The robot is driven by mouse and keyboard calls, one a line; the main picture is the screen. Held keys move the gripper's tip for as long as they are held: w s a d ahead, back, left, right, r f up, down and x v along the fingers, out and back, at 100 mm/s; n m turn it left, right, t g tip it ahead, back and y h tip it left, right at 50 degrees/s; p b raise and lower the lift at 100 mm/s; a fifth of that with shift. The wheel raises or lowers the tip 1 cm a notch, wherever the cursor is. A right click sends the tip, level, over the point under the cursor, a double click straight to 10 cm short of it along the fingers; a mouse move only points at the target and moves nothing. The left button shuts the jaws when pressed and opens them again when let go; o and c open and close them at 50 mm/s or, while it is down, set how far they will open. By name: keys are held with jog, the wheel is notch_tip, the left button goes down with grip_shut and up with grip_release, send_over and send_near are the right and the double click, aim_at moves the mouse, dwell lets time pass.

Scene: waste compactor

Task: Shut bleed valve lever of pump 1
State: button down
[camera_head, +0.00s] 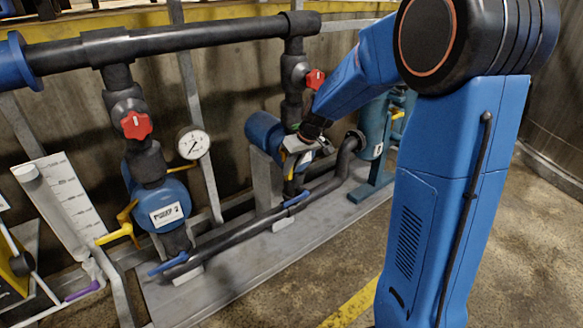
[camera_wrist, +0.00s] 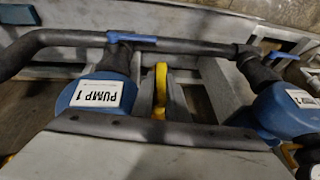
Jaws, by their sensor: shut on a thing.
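Pump 1 (camera_wrist: 88,104) is a blue body with a white label that reads upside down in the wrist view. In the head view its blue body (camera_head: 262,131) is partly hidden by my gripper (camera_head: 298,158). A yellow lever (camera_wrist: 160,88) stands beside pump 1 in the wrist view, pointing away from the camera. My gripper (camera_wrist: 161,105) is shut on this yellow lever, its fingers on either side. The lever's joint with the valve is hidden by the gray housing at the bottom of the wrist view.
Pump 2 (camera_head: 165,208) stands to the left with its own yellow lever (camera_head: 122,228). Red knobs (camera_head: 136,125) sit on the upright pipes, and a gauge (camera_head: 193,143) hangs between. A black pipe with a blue handle (camera_wrist: 135,38) crosses close beyond the yellow lever. Floor is clear at right.

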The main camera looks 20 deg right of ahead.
jog(key=y, duration=0.2)
jog(key=m+g+y, duration=0.1)
jog(key=y, duration=0.1)
jog(key=shift+s+a+r+y, duration=0.1)
jog(key=shift+a+r+y, duration=0.05)
jog(key=shift+a+y, duration=0.25)
jog(key=y, duration=0.2)
jog(key=g+y, duration=0.1)
jog(key=shift+s+a+r+m, duration=0.1)
jog(key=shift+a+r+m, duration=0.2)
jog(key=shift+m, duration=0.1)
jog(key=shift+s+a+r+m+y, duration=0.1)
jog(key=shift+r+m+y, duration=0.25)
jog(key=shift+y, duration=0.9)
jog(key=shift+a+r+m+y, duration=0.15)
jog(key=shift+m+y, duration=0.3)
jog(key=shift+y, duration=0.85)
jog(key=shift+s+a+r+m+y, duration=0.1)
jog(key=shift+r+m+y, duration=0.25)
jog(key=shift+y, duration=0.9)
jog(key=shift+f, duration=0.1)
jog(key=c, duration=1.7)
grip_release()
jog(key=shift+c, duration=0.2)
jog(key=s+d, duration=0.1)
jog(key=d, duration=1.6)
jog(key=shift+s+d, duration=0.2)
jog(key=shift+d, duration=0.05)
